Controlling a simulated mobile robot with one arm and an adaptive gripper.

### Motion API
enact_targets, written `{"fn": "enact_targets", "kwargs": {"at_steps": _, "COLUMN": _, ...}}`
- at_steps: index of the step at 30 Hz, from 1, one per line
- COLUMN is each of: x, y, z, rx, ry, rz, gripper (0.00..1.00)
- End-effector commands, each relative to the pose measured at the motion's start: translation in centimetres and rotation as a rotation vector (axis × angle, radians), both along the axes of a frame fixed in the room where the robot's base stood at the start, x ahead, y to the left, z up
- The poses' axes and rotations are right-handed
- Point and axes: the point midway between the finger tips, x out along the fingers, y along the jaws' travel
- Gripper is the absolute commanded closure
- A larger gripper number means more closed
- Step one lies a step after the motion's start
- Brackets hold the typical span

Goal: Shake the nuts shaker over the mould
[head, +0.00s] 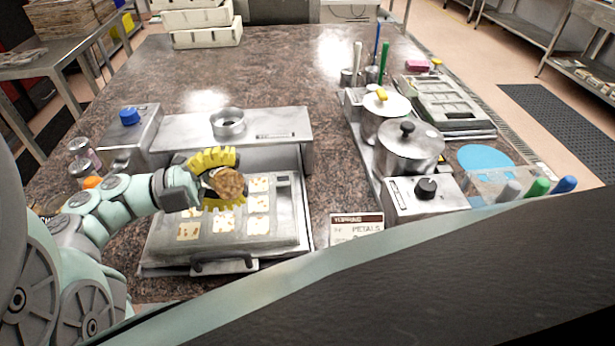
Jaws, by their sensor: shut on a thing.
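The mould (228,252) is a grey metal tray in the left foreground, with several cream-coloured filled cavities that show small specks. My gripper (215,180), with yellow ribbed fingers, is over the upper middle of the mould. It is shut on the nuts shaker (229,182), whose round brown, grainy end faces the camera. The shaker appears tilted on its side. The rest of its body is hidden by the fingers and the wrist. My arm covers the mould's upper left part.
A steel unit (285,127) with a ring and a blue knob (129,116) stands behind the mould. Jars (80,148) stand at left. A petals sign (357,229) is right of the mould. Lidded pots (408,148) and a second mould (440,103) are further right. The counter's middle is clear.

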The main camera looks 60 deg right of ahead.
Motion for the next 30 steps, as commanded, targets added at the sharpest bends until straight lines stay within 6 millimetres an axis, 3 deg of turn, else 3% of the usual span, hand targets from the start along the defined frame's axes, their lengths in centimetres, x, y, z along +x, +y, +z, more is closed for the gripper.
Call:
{"fn": "enact_targets", "kwargs": {"at_steps": 14, "x": -0.1, "y": 0.0, "z": 0.4, "rx": 0.0, "ry": 0.0, "rz": -0.003, "gripper": 0.98}}
{"fn": "enact_targets", "kwargs": {"at_steps": 30, "x": 0.0, "y": 0.0, "z": 4.7, "rx": -0.001, "ry": -0.001, "rz": 0.0, "gripper": 0.98}}
